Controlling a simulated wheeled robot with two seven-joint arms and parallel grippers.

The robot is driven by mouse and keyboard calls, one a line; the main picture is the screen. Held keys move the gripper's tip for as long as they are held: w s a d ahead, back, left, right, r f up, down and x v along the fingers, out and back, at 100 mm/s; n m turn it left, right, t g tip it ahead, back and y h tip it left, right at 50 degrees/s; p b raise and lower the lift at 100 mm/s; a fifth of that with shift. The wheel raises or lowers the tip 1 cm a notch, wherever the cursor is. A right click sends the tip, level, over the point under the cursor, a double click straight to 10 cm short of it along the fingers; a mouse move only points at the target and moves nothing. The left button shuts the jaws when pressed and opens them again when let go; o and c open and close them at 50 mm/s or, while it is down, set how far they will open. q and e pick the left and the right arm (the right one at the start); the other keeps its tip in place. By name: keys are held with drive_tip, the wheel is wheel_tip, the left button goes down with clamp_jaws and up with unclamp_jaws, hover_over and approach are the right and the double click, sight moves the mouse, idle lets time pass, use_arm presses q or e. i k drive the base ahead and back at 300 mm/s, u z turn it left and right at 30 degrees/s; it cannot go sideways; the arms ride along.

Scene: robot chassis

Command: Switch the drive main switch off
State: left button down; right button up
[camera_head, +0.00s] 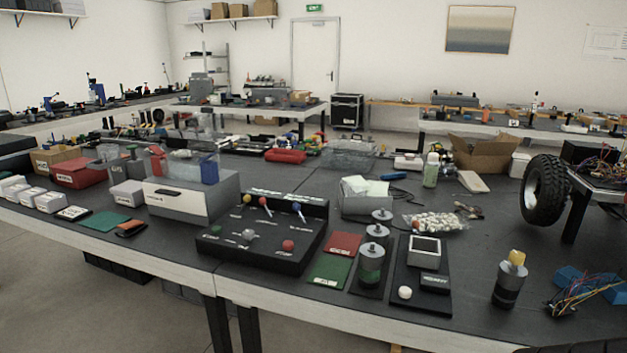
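A black control panel (226,243) lies on the near table, left of the middle. It carries a grey knob or switch (247,235), a red round button (288,245), and small levers with a yellow, a red (262,201) and a blue (297,207) tip along its back. The labels are too small to read, so I cannot tell which control is the drive main switch or how it is set. Neither of my grippers is in view.
A white-grey box (178,207) stands left of the panel. Green (328,270) and red (345,243) plates lie to its right, then grey-topped cylinders (371,262) and a black board (430,307). A chassis with a black wheel (545,190) stands far right.

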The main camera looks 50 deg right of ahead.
sight(247, 198)
drive_tip(key=z, duration=1.1)
drive_tip(key=i, duration=0.9)
drive_tip(key=z, duration=1.05)
